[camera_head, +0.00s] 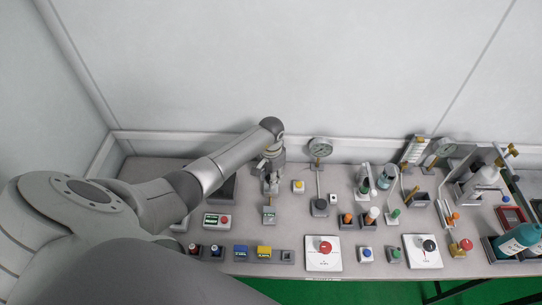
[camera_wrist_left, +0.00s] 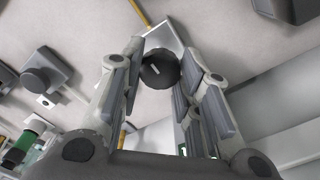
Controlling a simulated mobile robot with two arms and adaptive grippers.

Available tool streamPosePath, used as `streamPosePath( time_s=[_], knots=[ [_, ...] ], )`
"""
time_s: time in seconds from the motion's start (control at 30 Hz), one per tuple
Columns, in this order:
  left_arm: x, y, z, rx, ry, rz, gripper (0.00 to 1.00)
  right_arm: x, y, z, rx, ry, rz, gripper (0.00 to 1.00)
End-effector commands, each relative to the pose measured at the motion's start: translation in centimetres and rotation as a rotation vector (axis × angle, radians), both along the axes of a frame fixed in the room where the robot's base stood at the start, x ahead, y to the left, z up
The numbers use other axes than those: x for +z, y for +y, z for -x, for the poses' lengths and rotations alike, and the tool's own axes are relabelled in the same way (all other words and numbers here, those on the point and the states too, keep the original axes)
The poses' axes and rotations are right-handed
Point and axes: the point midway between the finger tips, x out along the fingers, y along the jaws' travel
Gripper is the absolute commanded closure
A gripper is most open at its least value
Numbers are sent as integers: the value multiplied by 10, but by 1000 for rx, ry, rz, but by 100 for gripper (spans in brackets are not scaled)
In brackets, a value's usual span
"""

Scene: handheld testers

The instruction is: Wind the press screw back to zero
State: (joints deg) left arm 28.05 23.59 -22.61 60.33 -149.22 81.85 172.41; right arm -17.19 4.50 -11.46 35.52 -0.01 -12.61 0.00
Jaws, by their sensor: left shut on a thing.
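My left gripper (camera_head: 270,183) points down at the back of the bench, left of the round dial gauge (camera_head: 320,148). The left wrist view shows its fingers (camera_wrist_left: 158,88) on both sides of a dark round knob (camera_wrist_left: 160,68) with a short white mark on its face. The gripper is shut on this knob, which I take to be the press screw's. In the head view the gripper hides the knob. No zero mark or scale for the knob is readable. My right gripper is not in view.
A yellow button box (camera_head: 298,187) stands close right of the gripper, and a small grey meter (camera_head: 268,215) stands in front of it. A black-knobbed block (camera_head: 320,208) stands under the gauge. Bottles and fixtures crowd the right side. A wall closes the back.

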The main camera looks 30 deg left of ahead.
Motion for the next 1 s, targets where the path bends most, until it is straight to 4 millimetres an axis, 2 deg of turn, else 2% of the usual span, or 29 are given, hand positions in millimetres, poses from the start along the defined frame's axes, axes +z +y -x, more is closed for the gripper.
streamPosePath(
  time_s=[0.1, 0.53, 0.57, 0.73, 1.0],
  knots=[
    [-2, -2, 3, 15, 8, 3, 93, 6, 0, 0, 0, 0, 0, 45],
    [-3, -1, 3, 22, 8, 1, 93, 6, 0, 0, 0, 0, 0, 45],
    [-3, -1, 3, 22, 8, 1, 68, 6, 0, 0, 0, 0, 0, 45],
    [-2, -1, 2, 22, 6, 2, 46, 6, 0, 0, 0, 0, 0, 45],
    [-1, 0, 1, 21, 2, 1, 45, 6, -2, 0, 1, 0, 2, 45]
  ],
)
